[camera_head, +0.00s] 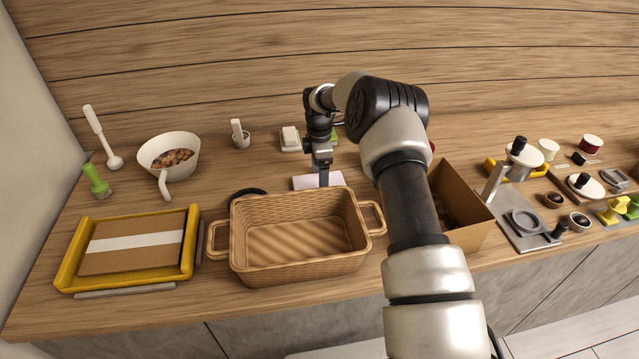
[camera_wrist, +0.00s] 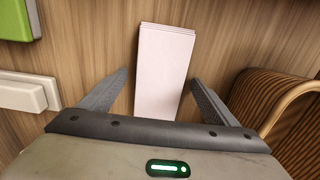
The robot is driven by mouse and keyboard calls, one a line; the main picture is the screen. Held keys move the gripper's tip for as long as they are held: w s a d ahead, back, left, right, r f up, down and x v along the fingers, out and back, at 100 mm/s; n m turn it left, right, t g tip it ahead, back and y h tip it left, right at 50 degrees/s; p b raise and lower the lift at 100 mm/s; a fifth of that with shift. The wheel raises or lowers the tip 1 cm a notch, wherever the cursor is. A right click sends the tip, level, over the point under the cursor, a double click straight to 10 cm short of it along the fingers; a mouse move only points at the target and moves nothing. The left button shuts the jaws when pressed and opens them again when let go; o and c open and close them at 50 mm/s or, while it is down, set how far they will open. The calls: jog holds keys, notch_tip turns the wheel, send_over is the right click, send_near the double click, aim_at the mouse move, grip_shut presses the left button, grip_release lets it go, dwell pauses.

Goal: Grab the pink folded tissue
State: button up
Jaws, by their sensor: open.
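The pink folded tissue (camera_head: 303,182) is a pale pink, flat rectangle lying on the wooden counter just behind the wicker basket. In the wrist view the tissue (camera_wrist: 163,70) lies lengthwise between the two fingers, with its near end hidden by my gripper's body. My gripper (camera_wrist: 160,85) is open above the tissue, one finger on each side, with counter showing between each finger and the tissue. In the head view my gripper (camera_head: 321,172) points down at the tissue and covers part of it.
The wicker basket (camera_head: 240,246) stands close in front of the tissue. A white block-shaped item (camera_head: 290,139) and a green item (camera_wrist: 15,18) lie nearby. A cardboard box (camera_head: 465,205) stands to the right, partly behind my arm. A yellow tray (camera_head: 68,270) is at the left.

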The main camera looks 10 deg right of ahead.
jog(key=c, duration=1.1)
